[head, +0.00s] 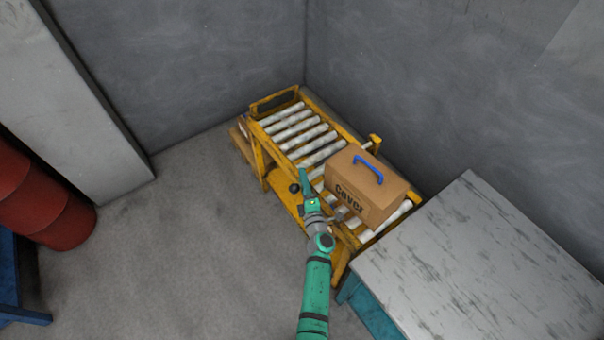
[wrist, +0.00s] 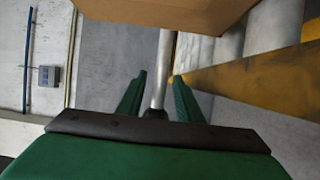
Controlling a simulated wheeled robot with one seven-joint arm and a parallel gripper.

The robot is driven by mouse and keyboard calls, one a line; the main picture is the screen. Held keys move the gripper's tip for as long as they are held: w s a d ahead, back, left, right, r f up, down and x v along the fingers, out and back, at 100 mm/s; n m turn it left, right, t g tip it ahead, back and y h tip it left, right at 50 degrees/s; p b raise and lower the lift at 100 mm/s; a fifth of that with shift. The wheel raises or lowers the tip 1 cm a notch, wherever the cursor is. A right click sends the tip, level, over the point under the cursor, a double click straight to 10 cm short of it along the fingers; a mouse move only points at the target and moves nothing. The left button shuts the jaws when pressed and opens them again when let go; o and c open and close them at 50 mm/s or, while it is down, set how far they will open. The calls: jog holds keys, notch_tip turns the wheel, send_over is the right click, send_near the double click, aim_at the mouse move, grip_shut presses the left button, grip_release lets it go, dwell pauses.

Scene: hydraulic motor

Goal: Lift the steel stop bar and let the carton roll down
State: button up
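The steel stop bar (wrist: 164,65) is a pale round rod in the wrist view, ending near my palm in a dark knob. My gripper (wrist: 159,80) is open, with one green finger on each side of the bar and a gap showing beside it. In the head view my gripper (head: 305,183) is at the near side of the roller conveyor, and most of the bar is hidden there. The brown carton (head: 362,192), with a blue handle and the word "Cover", sits on the rollers right of my gripper. Its underside edge (wrist: 165,12) tops the wrist view.
The yellow-framed conveyor (head: 263,150) has empty rollers (head: 295,128) to the carton's upper left. A grey-topped table (head: 480,265) stands close at the lower right. Red drums (head: 40,205) and a pale panel (head: 75,100) are at the left. The floor left of the conveyor is clear.

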jog(key=shift+x, duration=1.4)
jog(key=shift+d, duration=0.2)
grip_shut()
